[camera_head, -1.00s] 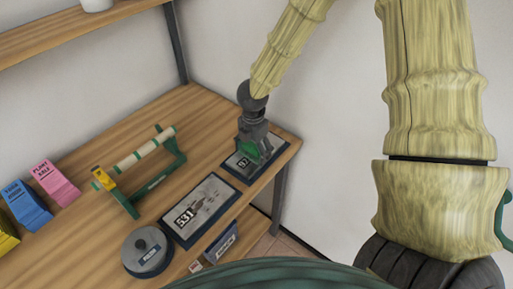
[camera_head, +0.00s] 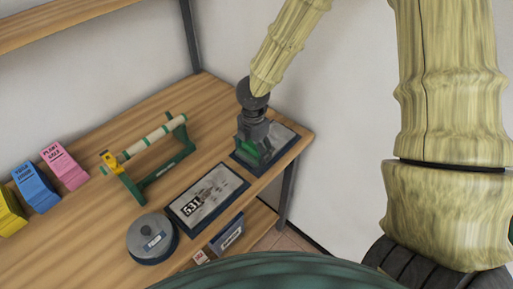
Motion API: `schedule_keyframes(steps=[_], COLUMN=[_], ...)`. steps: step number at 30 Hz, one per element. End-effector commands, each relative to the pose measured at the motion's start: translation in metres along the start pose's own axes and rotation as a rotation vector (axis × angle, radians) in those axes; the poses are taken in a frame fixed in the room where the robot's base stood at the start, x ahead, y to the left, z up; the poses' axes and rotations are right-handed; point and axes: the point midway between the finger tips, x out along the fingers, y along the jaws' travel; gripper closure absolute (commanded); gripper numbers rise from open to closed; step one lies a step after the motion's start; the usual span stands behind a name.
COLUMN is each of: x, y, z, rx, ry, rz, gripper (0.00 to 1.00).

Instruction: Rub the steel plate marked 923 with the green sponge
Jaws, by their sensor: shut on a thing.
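The steel plate marked 923 (camera_head: 283,138) lies in a dark frame at the right end of the wooden table; its number is hidden behind my gripper now. My gripper (camera_head: 252,152) points down over this plate and is shut on the green sponge (camera_head: 249,149). The sponge is at the plate's left part, low over or touching it; I cannot tell which. A second steel plate, marked 531 (camera_head: 213,193), lies in its own dark frame to the left and nearer.
A round grey tin (camera_head: 152,240) stands at the near edge. Pink (camera_head: 64,166), blue (camera_head: 35,186) and yellow blocks stand at the left. A lower shelf holds a labelled box (camera_head: 228,236). A wall rises behind the plates.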

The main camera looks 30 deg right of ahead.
Motion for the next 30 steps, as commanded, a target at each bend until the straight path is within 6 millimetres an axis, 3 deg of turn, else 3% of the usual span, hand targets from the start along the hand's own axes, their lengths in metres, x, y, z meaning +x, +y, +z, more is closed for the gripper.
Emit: schedule_keyframes(steps=[10, 30], x=[-0.003, -0.055], y=[-0.001, 0.0], z=[-0.001, -0.001], rx=[0.0, -0.001], ry=[0.002, 0.001], rz=[-0.003, -0.001], gripper=[0.6, 0.6])
